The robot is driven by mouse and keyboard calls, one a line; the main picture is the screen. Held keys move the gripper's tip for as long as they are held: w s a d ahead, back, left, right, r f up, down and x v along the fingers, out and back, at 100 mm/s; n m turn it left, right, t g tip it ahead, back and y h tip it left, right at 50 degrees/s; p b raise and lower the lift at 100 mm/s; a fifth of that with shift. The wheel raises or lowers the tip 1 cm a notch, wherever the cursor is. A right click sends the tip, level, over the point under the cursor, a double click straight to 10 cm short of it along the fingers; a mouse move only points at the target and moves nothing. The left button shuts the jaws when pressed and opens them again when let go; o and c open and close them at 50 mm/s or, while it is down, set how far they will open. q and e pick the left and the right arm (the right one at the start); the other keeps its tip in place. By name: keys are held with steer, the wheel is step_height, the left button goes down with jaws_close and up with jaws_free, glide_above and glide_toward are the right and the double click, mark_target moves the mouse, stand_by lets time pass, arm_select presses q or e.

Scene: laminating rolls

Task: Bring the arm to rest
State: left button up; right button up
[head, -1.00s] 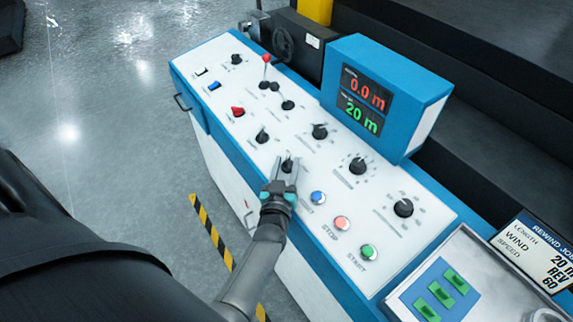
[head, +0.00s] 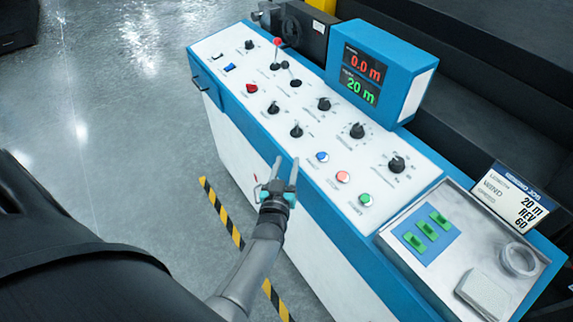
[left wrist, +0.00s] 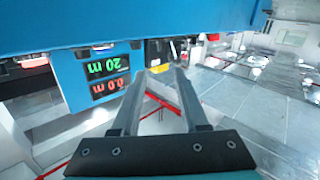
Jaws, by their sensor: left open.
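My left gripper (head: 284,172) is open and empty in the head view. It is in front of the near edge of the control console (head: 300,185), apart from its knobs. In the left wrist view, its two parallel fingers (left wrist: 160,85) stand apart with nothing between them. The black knob (head: 296,131) nearest the gripper sits on the white panel, just beyond the fingertips. My right gripper is not in view.
The blue display box (head: 408,70) reads 0.0 m and 20 m. Blue, orange-red and green buttons (head: 365,199) line the panel's near side. A metal tray (head: 455,275) and a job card (head: 510,205) are at the right. The floor (head: 110,120) at the left is clear.

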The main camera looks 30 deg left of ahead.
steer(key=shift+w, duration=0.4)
